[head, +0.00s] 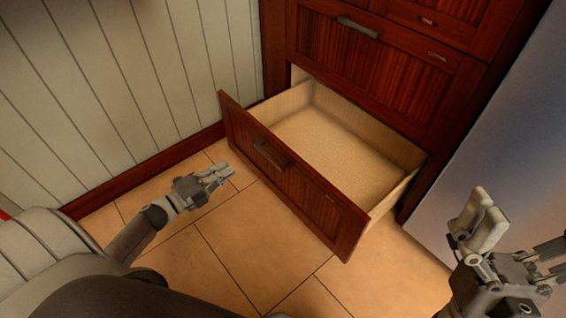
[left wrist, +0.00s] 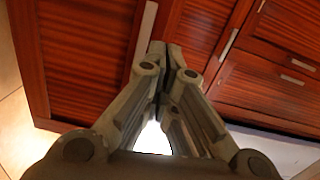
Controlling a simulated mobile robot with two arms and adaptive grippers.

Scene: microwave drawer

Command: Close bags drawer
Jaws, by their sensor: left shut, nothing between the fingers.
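The bottom drawer (head: 290,180) of the dark red wooden cabinet is pulled well out, and its pale inside is empty. A grey bar handle (head: 270,156) sits on its front. My left gripper (head: 228,170) is shut and empty, just left of the drawer front, apart from it in the head view. In the left wrist view the closed fingertips (left wrist: 168,52) point toward the red wood fronts, with a pale handle (left wrist: 146,32) close behind them. My right gripper (head: 520,232) is at the right edge, with its fingers apart and nothing seen between them.
Upper drawers (head: 378,62) of the cabinet are shut. A smooth grey-blue appliance side (head: 490,130) stands right of the cabinet. A white panelled wall (head: 130,80) runs along the left. The tiled floor (head: 240,240) before the drawer is clear.

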